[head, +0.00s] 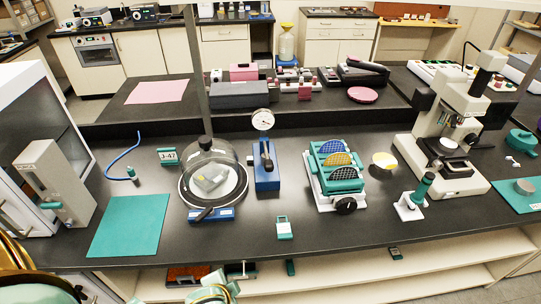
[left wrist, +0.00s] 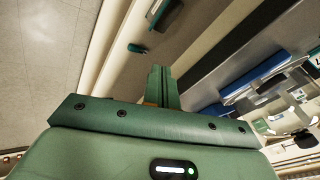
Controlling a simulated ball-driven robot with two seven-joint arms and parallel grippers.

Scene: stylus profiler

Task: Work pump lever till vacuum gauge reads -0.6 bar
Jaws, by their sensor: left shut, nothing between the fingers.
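The hand pump (head: 266,178) is a blue block standing on the black bench, right of a glass bell jar (head: 205,165). Its dark lever (head: 265,155) stands roughly upright. The round white vacuum gauge (head: 263,119) sits above the pump; its reading is too small to make out. The bell jar has a blue front block with a black handle (head: 205,214). My left gripper (left wrist: 160,86) is shut and empty, in front of the bench edge and apart from the pump. Part of my left arm shows at the bottom of the head view. My right gripper is not in view.
A teal mat (head: 128,225) lies left of the jar. A rack of coloured discs (head: 337,175) and a microscope (head: 445,145) stand to the right. A small teal device (head: 284,228) lies before the pump. An open shelf (head: 350,282) runs under the bench.

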